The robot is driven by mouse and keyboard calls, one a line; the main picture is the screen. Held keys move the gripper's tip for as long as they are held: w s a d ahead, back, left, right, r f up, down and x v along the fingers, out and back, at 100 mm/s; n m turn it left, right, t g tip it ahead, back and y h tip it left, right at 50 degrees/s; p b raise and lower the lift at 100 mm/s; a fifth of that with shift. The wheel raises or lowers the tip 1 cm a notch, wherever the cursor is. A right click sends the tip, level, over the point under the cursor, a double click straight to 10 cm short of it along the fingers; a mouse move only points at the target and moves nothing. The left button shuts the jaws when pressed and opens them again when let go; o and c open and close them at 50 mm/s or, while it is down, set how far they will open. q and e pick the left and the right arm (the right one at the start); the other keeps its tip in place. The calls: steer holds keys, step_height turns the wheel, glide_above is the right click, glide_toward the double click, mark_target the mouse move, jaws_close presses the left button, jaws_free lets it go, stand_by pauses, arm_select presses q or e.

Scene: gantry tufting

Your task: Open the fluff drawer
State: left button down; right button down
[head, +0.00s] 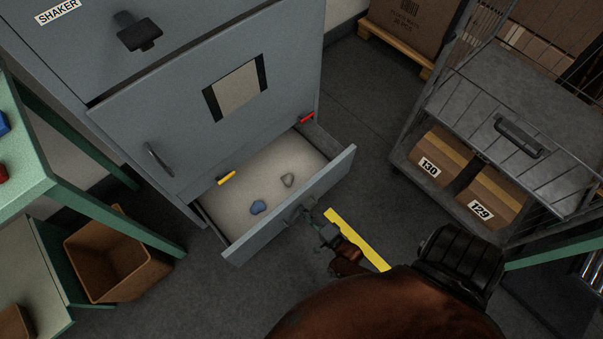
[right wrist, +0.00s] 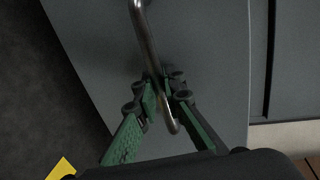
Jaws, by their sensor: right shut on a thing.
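The fluff drawer (head: 292,207) is at the bottom of the grey shaker cabinet (head: 190,110) in the head view. It stands pulled out, with its pale inside showing. My right gripper (head: 312,214) is at the drawer front. In the right wrist view its green fingers (right wrist: 165,100) are shut around the metal bar handle (right wrist: 147,40) on the grey drawer front (right wrist: 200,50). My left gripper is not in view.
A wire cart (head: 470,130) with boxes marked 130 and 129 stands at the right. A green table (head: 60,190) and a brown bin (head: 115,255) are at the left. A yellow strip (head: 357,240) shows beside my right gripper. The floor between drawer and cart is clear.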

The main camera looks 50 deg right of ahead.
stand_by(0.3)
steer(key=c, duration=2)
jaws_free()
steer(key=shift+s, duration=0.1)
steer(key=v, duration=1.1)
steer(key=shift+s, duration=0.4)
steer(key=shift+a, duration=0.15)
